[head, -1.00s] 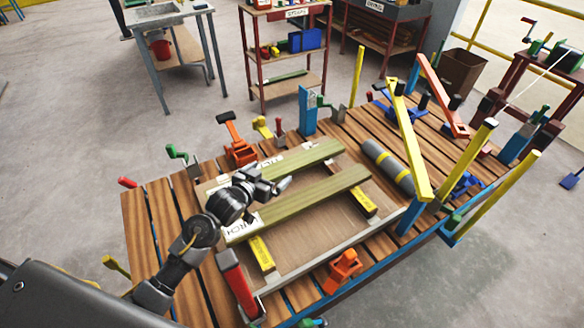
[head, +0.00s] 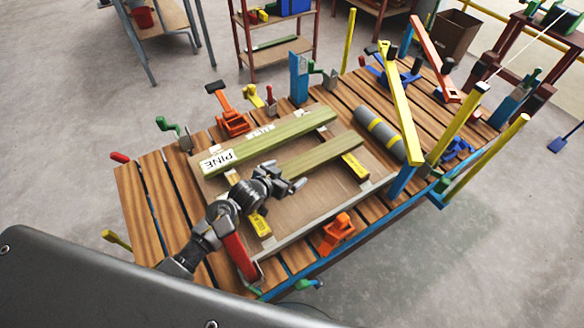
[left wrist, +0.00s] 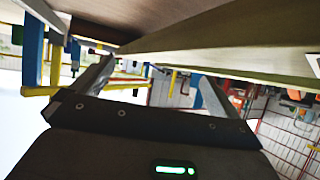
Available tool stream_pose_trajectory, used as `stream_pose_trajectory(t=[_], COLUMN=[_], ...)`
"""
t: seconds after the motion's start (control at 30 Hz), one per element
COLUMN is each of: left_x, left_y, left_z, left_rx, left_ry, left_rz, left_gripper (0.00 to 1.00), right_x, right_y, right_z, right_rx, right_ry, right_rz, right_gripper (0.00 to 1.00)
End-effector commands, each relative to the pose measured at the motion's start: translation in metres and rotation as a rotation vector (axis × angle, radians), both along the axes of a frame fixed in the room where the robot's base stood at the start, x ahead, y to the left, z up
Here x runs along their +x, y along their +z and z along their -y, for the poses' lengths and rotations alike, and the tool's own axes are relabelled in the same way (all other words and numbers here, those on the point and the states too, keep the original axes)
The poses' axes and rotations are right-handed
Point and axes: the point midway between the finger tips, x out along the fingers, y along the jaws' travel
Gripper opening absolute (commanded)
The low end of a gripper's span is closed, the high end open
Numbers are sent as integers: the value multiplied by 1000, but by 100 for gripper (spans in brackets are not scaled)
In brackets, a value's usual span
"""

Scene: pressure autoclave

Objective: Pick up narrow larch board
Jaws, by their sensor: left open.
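The narrow larch board (head: 322,154) is a slim greenish plank lying across two yellow-labelled supports in a shallow wooden tray (head: 330,205). Its left part and its label are hidden behind my left arm. My left gripper (head: 296,185) is in front of the board's near long edge, close to its middle, open and empty. In the left wrist view the two fingers (left wrist: 152,88) are spread apart, and a pale greenish board (left wrist: 235,40) runs close beyond them at upper right. I cannot tell whether they touch it. My right gripper is not in view.
A wider board labelled PINE (head: 270,138) lies behind the larch board. A grey cylinder with yellow bands (head: 380,132) is to the right. An orange clamp (head: 336,232) stands at the near edge, with a yellow bar (head: 402,110) and posts at right.

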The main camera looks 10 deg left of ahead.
Motion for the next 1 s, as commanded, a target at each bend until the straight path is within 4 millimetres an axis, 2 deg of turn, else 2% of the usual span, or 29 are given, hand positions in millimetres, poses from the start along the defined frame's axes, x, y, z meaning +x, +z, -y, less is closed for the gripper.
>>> stream_pose_trajectory(t=[0.4, 0.73, 0.77, 1.0], left_x=[37, 43, 43, 43], left_y=[-21, -25, -25, -25], left_z=[12, 14, 14, 14], left_rx=[-1, 0, 0, 0], left_ry=[0, 0, 0, 0], left_rz=[0, 1, 1, 0], left_gripper=[100, 100, 99, 67], right_x=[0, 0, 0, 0], right_y=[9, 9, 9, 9], right_z=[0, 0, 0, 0], right_rx=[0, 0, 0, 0], right_ry=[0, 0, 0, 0], right_rz=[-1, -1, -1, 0], right_gripper=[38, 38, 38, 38])
